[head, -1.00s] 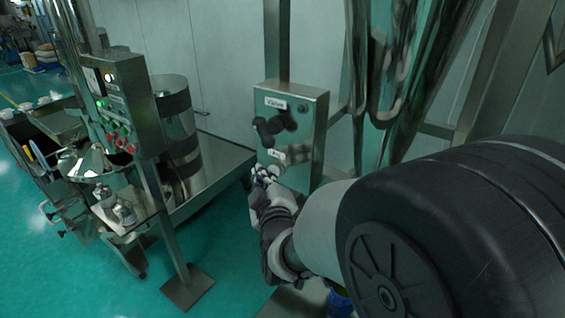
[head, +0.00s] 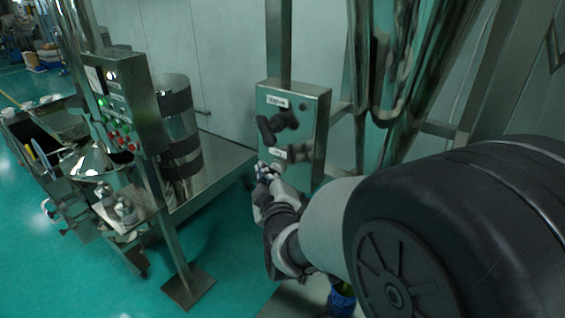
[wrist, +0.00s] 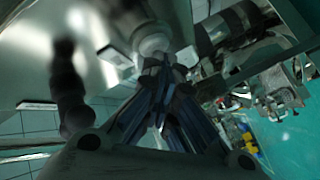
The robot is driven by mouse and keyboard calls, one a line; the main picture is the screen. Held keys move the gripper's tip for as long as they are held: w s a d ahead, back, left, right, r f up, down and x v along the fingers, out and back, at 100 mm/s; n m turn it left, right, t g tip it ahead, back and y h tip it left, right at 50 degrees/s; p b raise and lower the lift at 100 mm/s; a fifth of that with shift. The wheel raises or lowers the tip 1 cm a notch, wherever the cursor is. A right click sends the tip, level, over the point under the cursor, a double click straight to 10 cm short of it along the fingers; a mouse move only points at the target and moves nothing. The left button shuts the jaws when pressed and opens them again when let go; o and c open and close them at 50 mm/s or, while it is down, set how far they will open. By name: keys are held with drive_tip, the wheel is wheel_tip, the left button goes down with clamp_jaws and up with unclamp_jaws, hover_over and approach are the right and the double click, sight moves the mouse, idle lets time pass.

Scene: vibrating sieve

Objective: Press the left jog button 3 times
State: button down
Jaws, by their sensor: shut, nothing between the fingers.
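A steel box (head: 314,118) labelled "Valve" hangs on a post right of centre in the head view. It carries a black knob (head: 278,125) and a smaller lower label (head: 279,153) that I cannot read. In the wrist view, a pale round button (wrist: 152,38) stands out from the box face beside a white label (wrist: 115,58). I cannot tell whether it is the left jog button. My gripper (head: 265,170) is shut and empty below the lower label. In the wrist view its fingertips (wrist: 163,68) are right at the button; whether they touch is unclear.
A control panel (head: 128,97) with several green and red buttons stands on a post to the left. A steel drum (head: 178,125) stands on a platform behind it. Shiny steel pipes (head: 405,65) are right of the box. Green floor is open at lower left.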

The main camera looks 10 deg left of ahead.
drive_tip(key=shift+s+a, duration=0.3)
drive_tip(key=shift+s, duration=0.5)
drive_tip(key=s, duration=0.1)
drive_tip(key=s+a, duration=0.1)
drive_tip(key=s, duration=0.1)
drive_tip(key=s+a+b, duration=0.1)
drive_tip(key=shift+s, duration=0.3)
drive_tip(key=shift+d, duration=0.15)
drive_tip(key=s+d+m+g+h, duration=0.1)
drive_tip(key=d+m+g+h, duration=0.2)
drive_tip(key=d, duration=0.7)
drive_tip(key=s+d+f+m+g+h, duration=0.2)
drive_tip(key=s+d+m+g, duration=0.2)
drive_tip(key=s+d, duration=0.7)
drive_tip(key=s+d+f+m+g+h, duration=0.1)
drive_tip(key=s+d+f+m+g, duration=0.1)
drive_tip(key=s+d+m+g, duration=0.2)
drive_tip(key=s+d+m, duration=0.3)
drive_tip(key=s+d, duration=0.4)
drive_tip(key=s, duration=0.2)
drive_tip(key=shift+s+h, duration=0.2)
drive_tip(key=shift+h, duration=0.2)
drive_tip(key=shift+r, duration=0.1)
